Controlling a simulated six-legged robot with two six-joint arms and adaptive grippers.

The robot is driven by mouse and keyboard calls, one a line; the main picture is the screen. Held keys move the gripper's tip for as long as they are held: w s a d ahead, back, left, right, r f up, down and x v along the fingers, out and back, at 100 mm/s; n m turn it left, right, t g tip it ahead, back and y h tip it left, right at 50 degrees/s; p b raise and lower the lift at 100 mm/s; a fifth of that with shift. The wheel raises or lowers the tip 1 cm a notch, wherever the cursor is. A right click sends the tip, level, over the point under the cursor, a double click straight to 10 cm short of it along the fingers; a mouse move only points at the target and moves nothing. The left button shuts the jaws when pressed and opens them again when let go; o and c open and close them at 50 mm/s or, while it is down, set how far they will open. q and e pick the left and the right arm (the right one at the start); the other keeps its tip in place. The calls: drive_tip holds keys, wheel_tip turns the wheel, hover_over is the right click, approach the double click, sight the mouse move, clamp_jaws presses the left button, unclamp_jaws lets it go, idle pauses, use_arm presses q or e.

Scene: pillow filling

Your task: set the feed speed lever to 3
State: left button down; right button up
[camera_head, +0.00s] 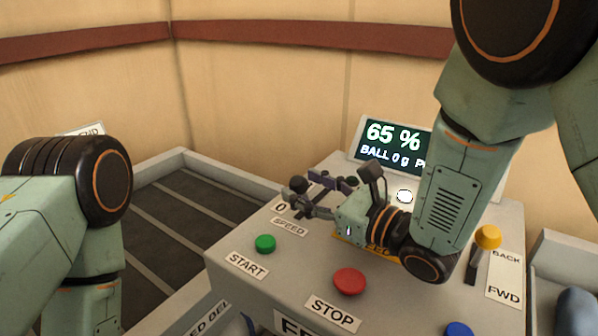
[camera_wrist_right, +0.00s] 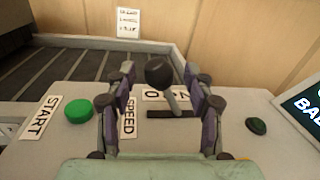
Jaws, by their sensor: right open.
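The feed speed lever has a black ball knob (camera_wrist_right: 160,72) on a short grey shaft, rising from a dark slot beside the SPEED label (camera_wrist_right: 128,117). A 0 label shows by the slot; the other scale labels are partly hidden. In the head view the knob (camera_head: 298,183) is at the panel's far left part. My right gripper (camera_head: 309,193) is open around the lever. In the right wrist view its two fingers (camera_wrist_right: 160,85) stand on either side of the knob, with visible gaps. My left gripper is out of view; only its arm shows.
The control panel (camera_head: 232,247) carries a green START button (camera_head: 265,243), a red STOP button (camera_head: 349,281) and a yellow-knobbed BACK/FWD lever (camera_head: 487,237). A display (camera_head: 390,146) reads 65 %. A belt (camera_head: 155,225) lies left of the panel.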

drive_tip(key=shift+x, duration=1.25)
drive_tip(key=shift+s+d, duration=0.1)
clamp_jaws()
